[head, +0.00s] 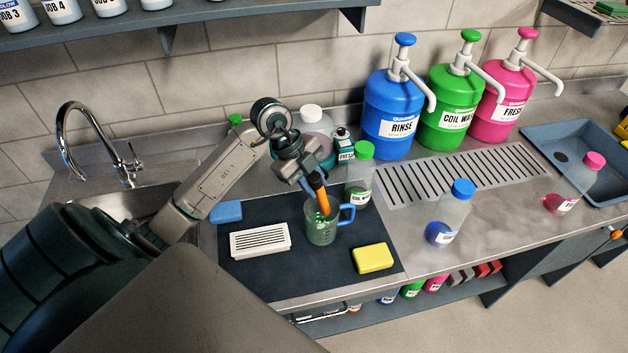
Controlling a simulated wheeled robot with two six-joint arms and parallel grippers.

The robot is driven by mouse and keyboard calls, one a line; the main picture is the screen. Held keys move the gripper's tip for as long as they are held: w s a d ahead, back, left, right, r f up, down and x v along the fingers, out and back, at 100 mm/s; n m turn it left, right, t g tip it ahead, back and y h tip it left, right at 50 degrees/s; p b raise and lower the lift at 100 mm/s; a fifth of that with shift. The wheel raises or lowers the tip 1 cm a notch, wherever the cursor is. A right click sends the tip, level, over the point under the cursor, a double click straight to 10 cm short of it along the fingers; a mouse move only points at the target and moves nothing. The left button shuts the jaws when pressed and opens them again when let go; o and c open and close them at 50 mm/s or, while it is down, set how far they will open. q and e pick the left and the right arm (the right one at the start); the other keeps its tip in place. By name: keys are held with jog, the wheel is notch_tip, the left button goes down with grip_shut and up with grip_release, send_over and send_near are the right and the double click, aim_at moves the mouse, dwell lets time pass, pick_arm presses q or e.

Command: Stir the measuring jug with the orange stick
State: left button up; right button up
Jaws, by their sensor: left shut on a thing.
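The measuring jug (322,233) is clear, with a blue handle on its right side and green liquid inside. It stands upright on a dark mat (280,276). The orange stick (320,193) points down into the jug, its lower end inside the jug's mouth. My left gripper (314,181) is shut on the stick's upper part, just above the jug. The stick's lowest part is hard to make out through the jug and liquid. My right gripper is not in view.
A white vented block (260,241), blue sponge (226,212) and yellow sponge (373,258) lie on the mat. A green-capped bottle (360,183) stands close behind the jug. A blue-capped bottle (448,214) stands right, with bare steel around it. Pump jugs line the back.

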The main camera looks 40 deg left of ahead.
aim_at(314, 202)
pick_arm(q)
jog(key=shift+f+b, duration=1.05)
jog(key=shift+f, duration=0.6)
jog(key=shift+f+b, duration=1.2)
jog(key=shift+f, duration=0.55)
grip_shut()
jog(key=shift+f, duration=0.15)
